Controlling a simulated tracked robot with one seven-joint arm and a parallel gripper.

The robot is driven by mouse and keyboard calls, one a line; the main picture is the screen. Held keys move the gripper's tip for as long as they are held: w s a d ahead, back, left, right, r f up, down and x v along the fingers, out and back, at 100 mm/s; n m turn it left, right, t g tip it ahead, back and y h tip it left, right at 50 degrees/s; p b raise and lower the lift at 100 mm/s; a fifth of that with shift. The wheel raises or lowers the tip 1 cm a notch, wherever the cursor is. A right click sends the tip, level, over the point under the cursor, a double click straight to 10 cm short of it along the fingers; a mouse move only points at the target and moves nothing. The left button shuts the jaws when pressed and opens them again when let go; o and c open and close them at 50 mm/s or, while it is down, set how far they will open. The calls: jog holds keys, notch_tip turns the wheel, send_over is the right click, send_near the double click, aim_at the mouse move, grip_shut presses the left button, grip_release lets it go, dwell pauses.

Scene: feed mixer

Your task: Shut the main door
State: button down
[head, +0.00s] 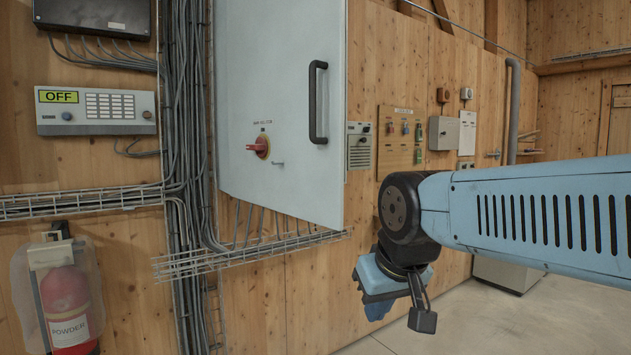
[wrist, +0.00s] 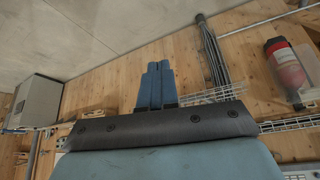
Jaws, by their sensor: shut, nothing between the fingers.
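The main door (head: 285,95) is a tall pale grey cabinet door in the head view, with a black vertical handle (head: 313,102) near its right edge and a red rotary switch (head: 260,147) lower down. Its bottom edge slants down to the right, against the line of the wall, so it appears to stand partly open, swung out from its left side. The cabinet inside is hidden behind it. My gripper (head: 374,290) is below and right of the door, apart from it, pointing down. In the wrist view its blue fingers (wrist: 158,66) are together and empty.
A wire cable tray (head: 250,254) runs under the door. A fire extinguisher (head: 67,305) hangs at lower left, below a control panel reading OFF (head: 96,110). A switch board (head: 401,136) and grey boxes are on the wall to the right. Concrete floor (head: 480,325) is open at lower right.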

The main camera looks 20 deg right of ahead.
jog(key=w+a+r+n+t+h, duration=0.1)
jog(key=w+a+r+n+h, duration=0.15)
jog(key=w+r, duration=0.9)
jog(key=w+a+r+n+h, duration=0.1)
jog(key=w+a+r, duration=0.2)
jog(key=w+r, duration=0.8)
send_near(325, 194)
notch_tip(325, 194, down, 4)
jog(key=a, duration=0.2)
jog(key=shift+w+d+r, duration=0.1)
jog(key=shift+w+d, duration=0.5)
jog(key=shift+d, duration=0.25)
jog(key=shift+w+d, duration=0.65)
jog(key=shift+d, duration=0.15)
